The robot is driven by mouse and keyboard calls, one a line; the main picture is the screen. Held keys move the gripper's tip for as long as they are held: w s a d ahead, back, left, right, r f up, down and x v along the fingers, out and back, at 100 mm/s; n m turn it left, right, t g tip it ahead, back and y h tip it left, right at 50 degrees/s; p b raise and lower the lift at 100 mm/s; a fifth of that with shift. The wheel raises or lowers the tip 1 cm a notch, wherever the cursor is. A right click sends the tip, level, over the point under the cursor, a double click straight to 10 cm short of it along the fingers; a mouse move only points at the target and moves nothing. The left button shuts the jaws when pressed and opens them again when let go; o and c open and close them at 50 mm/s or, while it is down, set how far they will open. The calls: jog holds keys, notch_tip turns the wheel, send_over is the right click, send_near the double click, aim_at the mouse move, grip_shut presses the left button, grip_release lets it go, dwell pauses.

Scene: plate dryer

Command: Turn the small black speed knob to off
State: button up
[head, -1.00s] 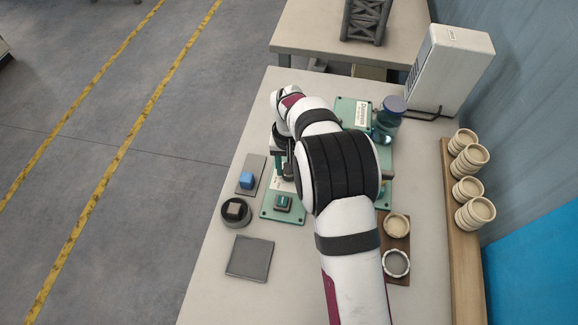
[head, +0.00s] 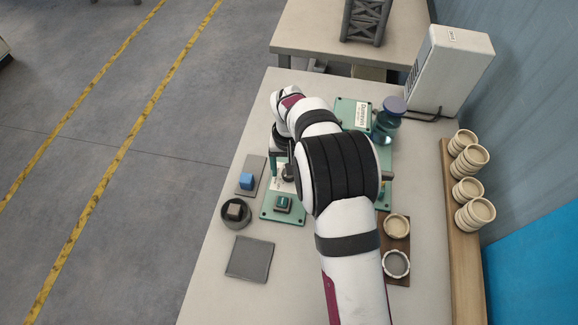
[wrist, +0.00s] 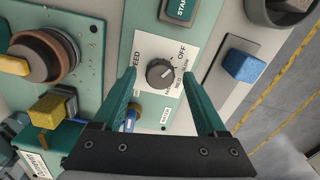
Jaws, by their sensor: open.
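The small black speed knob (wrist: 160,73) sits on a white label plate (wrist: 150,48) marked SPEED, with OFF printed at its upper right in the wrist view. A pale mark shows on the knob's face, but I cannot tell exactly which setting it points to. My gripper (wrist: 161,76) is open, with one green finger on each side of the knob in that view. I see gaps between the knob and both fingers; the height of the fingertips above the panel is unclear. In the head view my arm partly covers the green panel (head: 268,212).
A green START button (wrist: 180,8), a blue block (wrist: 243,66) on a grey pad and a large brown knob with a yellow handle (wrist: 45,55) surround the label. A dark round bowl (head: 236,213) and a grey square pad (head: 249,259) lie on the table.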

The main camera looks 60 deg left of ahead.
notch_tip(320, 180, up, 16)
jog(key=shift+f, duration=0.1)
dwell(0.4)
jog(key=w+d+r+m, duration=0.2)
jog(key=w+d, duration=0.1)
jog(key=d, duration=0.3)
jog(key=w+d+r+m, duration=0.1)
jog(key=w+d+r, duration=0.2)
jog(key=d, duration=0.2)
jog(key=d+r+m, duration=0.3)
jog(key=d+m, duration=0.3)
jog(key=d, duration=1.2)
jog(key=s+d+f+m+y, duration=0.1)
jog(key=s+d+f+m, duration=0.1)
jog(key=s+d, duration=0.4)
jog(key=s+d+f+m, duration=0.2)
jog(key=s+d+m, duration=0.3)
jog(key=s+d, duration=0.2)
jog(key=shift+d+f+m+y, duration=0.25)
jog(key=shift+d+m+y, duration=0.05)
jog(key=shift+y, duration=0.1)
